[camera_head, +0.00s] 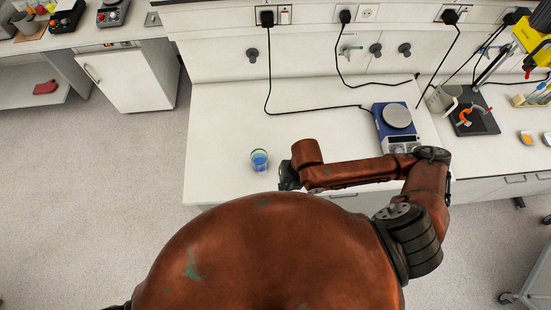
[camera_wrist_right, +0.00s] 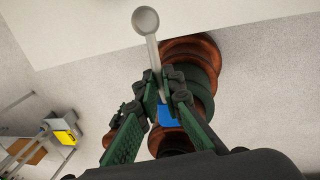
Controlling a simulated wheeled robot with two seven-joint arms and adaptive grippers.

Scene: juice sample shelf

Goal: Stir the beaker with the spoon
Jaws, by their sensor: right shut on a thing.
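The beaker (camera_head: 259,160) is a small clear glass with blue liquid, standing upright near the front edge of the white bench. My right gripper (camera_head: 288,178) is just to the right of the beaker, apart from it and partly hidden by my own arm. In the right wrist view, my right gripper (camera_wrist_right: 165,95) is shut on a grey spoon (camera_wrist_right: 146,22). The spoon's round bowl points away from the fingers, outside the beaker. The spoon cannot be made out in the head view. My left gripper is not in view.
A blue hotplate-like device (camera_head: 396,126) with a round grey plate stands to the right on the bench (camera_head: 225,115). A metal jug (camera_head: 442,100) and a dark stand base (camera_head: 473,115) are farther right. Black cables hang behind. The bench left of and behind the beaker is clear.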

